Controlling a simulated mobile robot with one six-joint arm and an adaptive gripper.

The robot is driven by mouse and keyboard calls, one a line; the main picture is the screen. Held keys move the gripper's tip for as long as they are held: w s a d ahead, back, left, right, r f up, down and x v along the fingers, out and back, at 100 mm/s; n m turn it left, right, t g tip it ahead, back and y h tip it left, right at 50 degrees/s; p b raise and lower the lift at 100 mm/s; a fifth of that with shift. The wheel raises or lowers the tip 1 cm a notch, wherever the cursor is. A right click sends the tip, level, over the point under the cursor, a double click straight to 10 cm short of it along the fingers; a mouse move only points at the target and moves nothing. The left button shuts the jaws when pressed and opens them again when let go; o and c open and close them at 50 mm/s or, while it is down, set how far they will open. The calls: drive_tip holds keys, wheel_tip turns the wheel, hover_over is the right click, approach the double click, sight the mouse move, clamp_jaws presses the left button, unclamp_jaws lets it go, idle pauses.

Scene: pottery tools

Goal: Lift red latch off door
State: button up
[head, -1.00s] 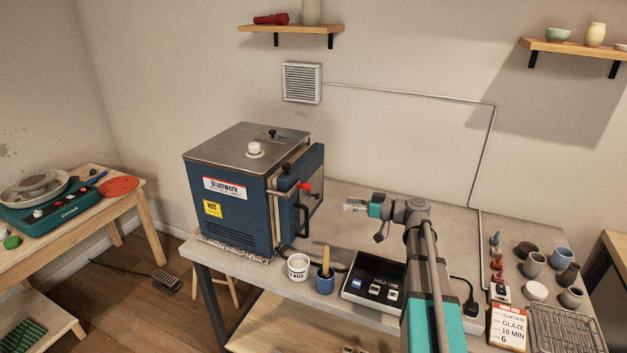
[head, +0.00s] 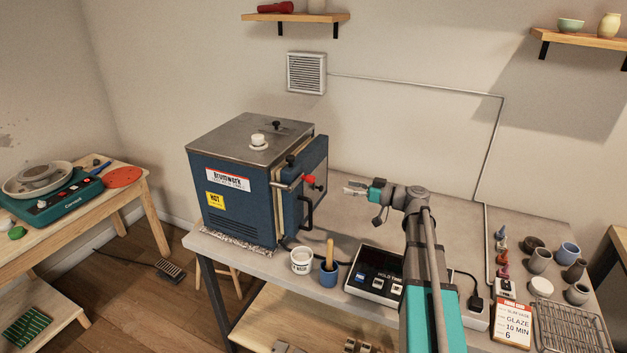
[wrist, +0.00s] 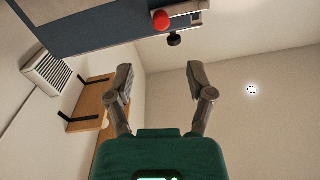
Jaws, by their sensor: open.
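The red latch knob (head: 309,180) sits at the end of a metal bar on the front edge of the blue kiln (head: 228,200). The kiln door (head: 314,172) is on the kiln's right side, with a black handle (head: 307,212) below the latch. My gripper (head: 350,189) is to the right of the red knob, apart from it, open and empty. In the wrist view the open fingers (wrist: 158,82) point toward the kiln, and the red knob (wrist: 161,20) shows beyond them near the top edge, beside a black knob (wrist: 175,39).
Several small pots and a wire rack (head: 572,325) are at the right. The space between gripper and door looks clear.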

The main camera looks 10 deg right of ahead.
sight(314, 180)
drive_tip(key=x, duration=1.2)
drive_tip(key=shift+a, duration=0.15)
clamp_jaws()
